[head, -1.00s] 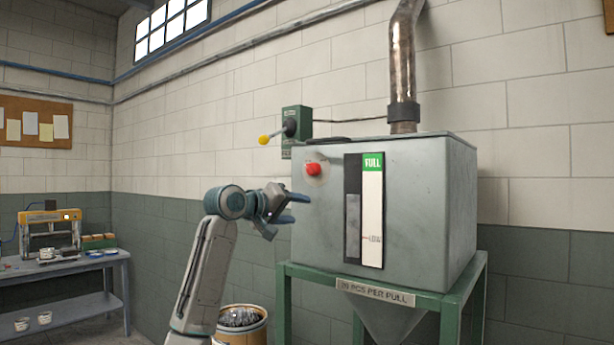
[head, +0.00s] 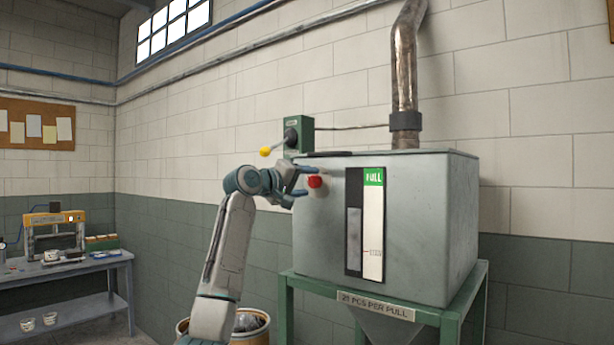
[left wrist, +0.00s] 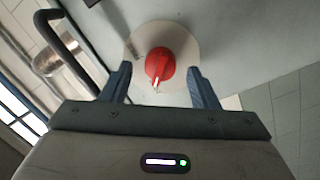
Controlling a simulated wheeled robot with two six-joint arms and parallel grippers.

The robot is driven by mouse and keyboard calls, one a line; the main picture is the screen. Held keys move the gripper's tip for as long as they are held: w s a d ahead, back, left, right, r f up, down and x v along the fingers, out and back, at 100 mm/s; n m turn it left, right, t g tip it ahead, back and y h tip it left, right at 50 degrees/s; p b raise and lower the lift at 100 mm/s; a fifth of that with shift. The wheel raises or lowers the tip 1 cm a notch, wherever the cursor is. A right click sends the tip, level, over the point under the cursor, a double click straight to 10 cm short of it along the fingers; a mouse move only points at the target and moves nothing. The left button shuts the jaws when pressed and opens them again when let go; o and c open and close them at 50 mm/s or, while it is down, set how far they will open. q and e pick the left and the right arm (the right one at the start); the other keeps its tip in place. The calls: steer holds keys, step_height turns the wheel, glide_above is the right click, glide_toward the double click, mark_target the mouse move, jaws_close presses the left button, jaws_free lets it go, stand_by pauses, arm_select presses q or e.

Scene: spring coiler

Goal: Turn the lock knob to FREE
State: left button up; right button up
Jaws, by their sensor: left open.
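The red lock knob (head: 314,181) sits on the front left of the grey hopper box (head: 420,215). In the left wrist view the knob (left wrist: 159,64) is round with a white pointer mark, on a pale round plate (left wrist: 188,40). My left gripper (head: 304,180) is open just left of the knob in the head view. In the left wrist view its two blue fingers (left wrist: 160,82) stand apart on either side of the knob, with gaps to it. The lettering on the plate is too small to read. My right gripper is not in view.
A green wall box with a yellow-tipped lever (head: 266,151) is above and behind my gripper. The hopper stands on a green frame (head: 450,312) with a label (head: 376,304). A bin of dark parts (head: 250,322) is below. A workbench (head: 70,262) stands at left.

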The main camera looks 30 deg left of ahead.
arm_select(q)
steer(key=shift+w+d, duration=0.1)
steer(key=shift+w, duration=0.35)
steer(key=shift+c, duration=0.4)
steer(key=c, duration=0.9)
